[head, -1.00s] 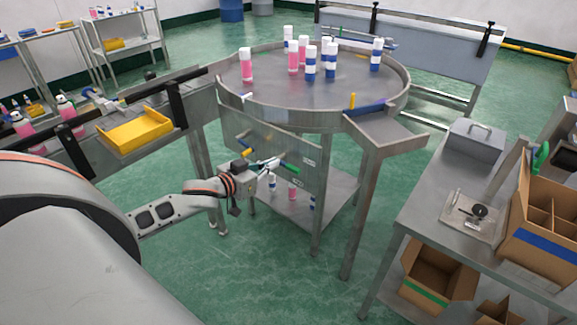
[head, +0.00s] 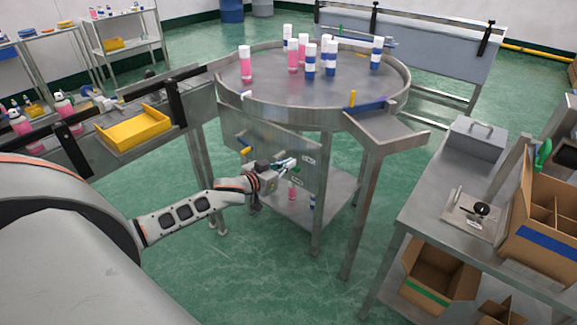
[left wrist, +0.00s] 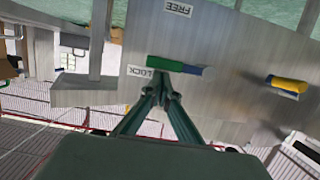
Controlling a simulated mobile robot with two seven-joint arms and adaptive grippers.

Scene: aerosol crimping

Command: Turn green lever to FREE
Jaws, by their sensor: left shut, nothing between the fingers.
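The green lever (left wrist: 165,64) is on the grey panel (left wrist: 230,60) below the round table. In the left wrist view its green grip lies beside the LOCK label (left wrist: 140,72), with a blue part at its right end. The FREE label (left wrist: 178,8) is farther up the panel, apart from the lever. My left gripper (left wrist: 168,94) is shut and empty, its fingertips close below the lever; I cannot tell if they touch it. In the head view the left gripper (head: 284,167) is at the panel and partly hides the lever. My right gripper is not in view.
A yellow lever (left wrist: 287,83) with a blue part is on the same panel. The round table (head: 270,98) carries several bottles. A yellow tray (head: 133,129) sits on the conveyor at left. A steel bench (head: 420,215) with cardboard boxes stands at right.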

